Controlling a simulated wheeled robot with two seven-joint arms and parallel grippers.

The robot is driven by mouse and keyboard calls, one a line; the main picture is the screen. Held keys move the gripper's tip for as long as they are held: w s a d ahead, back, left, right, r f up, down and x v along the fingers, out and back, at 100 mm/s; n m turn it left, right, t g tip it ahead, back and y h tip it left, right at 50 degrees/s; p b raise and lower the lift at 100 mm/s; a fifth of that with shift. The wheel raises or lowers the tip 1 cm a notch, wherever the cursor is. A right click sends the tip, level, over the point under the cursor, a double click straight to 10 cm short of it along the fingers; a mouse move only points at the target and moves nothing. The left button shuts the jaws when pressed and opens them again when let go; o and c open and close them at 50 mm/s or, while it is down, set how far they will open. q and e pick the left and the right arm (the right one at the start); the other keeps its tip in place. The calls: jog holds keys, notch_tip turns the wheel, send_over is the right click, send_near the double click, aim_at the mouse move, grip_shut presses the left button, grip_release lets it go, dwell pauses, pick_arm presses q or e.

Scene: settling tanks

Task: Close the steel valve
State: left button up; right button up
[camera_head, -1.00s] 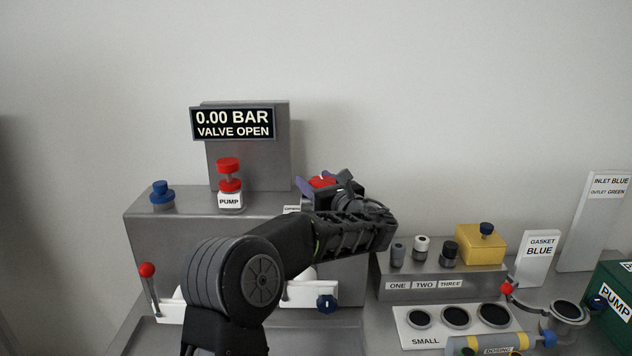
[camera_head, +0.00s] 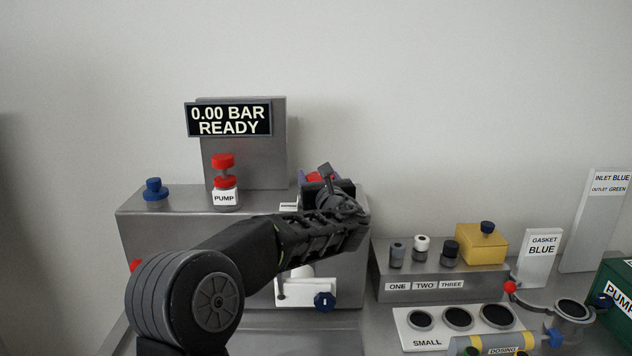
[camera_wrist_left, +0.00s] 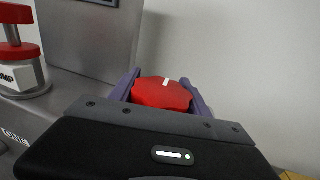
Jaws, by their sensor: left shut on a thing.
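The red valve knob (camera_wrist_left: 162,95) with a white mark sits between the two purple fingers of my left gripper (camera_wrist_left: 160,88) in the left wrist view. The fingers are shut on its sides. In the head view the knob (camera_head: 312,177) is mostly hidden behind my gripper (camera_head: 315,180), at the right end of the steel housing's top. The display (camera_head: 228,120) above the housing reads "0.00 BAR READY". My right gripper is not in view.
A red PUMP button (camera_head: 223,162) and a blue knob (camera_head: 155,189) stand on the steel housing (camera_head: 150,220) left of my gripper. A yellow box (camera_head: 470,240) and a grey block with labels (camera_head: 390,292) stand to the right. The air above the housing is clear.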

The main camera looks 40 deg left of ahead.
aim_at(320, 179)
pick_arm(q)
jog(key=o, duration=1.4)
jog(key=b+v, duration=0.2)
jog(key=v, duration=0.6)
jog(key=shift+r, duration=0.15)
